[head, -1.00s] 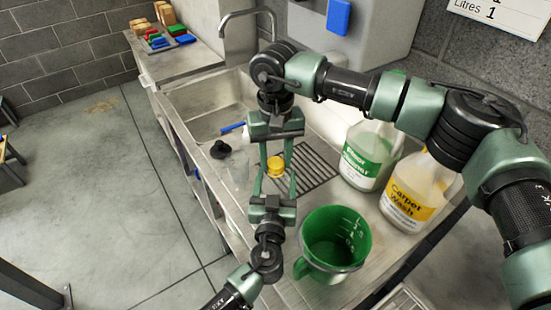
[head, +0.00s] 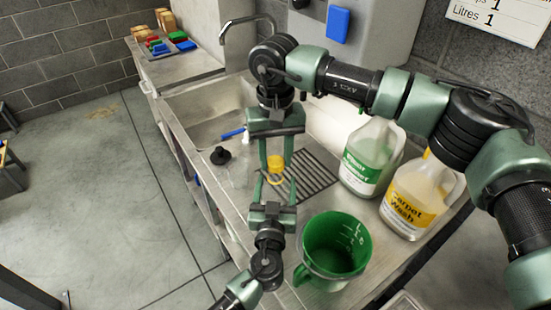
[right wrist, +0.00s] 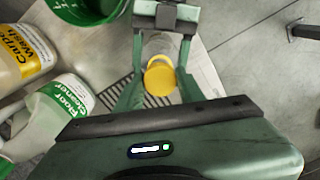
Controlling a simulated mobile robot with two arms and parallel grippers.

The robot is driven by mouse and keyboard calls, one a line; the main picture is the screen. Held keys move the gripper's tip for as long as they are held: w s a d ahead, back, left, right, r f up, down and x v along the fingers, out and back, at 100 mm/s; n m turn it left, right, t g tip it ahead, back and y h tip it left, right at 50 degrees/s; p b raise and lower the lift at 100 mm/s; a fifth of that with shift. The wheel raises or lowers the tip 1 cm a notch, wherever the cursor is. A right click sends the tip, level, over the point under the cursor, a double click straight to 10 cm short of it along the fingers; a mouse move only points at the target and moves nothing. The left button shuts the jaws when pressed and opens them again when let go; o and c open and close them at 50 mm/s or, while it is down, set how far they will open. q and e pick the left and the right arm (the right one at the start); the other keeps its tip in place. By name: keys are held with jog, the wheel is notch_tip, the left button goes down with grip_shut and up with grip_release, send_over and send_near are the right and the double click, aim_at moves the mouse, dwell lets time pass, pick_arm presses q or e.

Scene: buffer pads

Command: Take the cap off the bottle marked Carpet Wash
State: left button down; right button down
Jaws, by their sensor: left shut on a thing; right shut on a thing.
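The bottle marked Carpet Wash (head: 415,200), with a yellow label, stands on the steel worktop; my right arm hides part of its top. It shows in the right wrist view (right wrist: 20,52). A yellow cap (head: 275,162) is between the fingers of my right gripper (head: 274,170), which comes from above and is shut on it. In the right wrist view the cap (right wrist: 160,78) has a clear greyish body (right wrist: 160,45) behind it. My left gripper (head: 273,185) comes from below and is shut around that body. I cannot tell whether cap and body touch.
A green-labelled cleaner bottle (head: 370,158) stands left of Carpet Wash. A green measuring jug (head: 335,245) stands in front. A black stopper-like piece (head: 220,156) lies near the sink (head: 200,120). The drain grille (head: 315,175) lies beside my grippers.

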aim_at(275, 161)
notch_tip(275, 161, up, 3)
jog(key=shift+r, duration=0.15)
pick_arm(q)
jog(key=shift+c, duration=0.9)
grip_release()
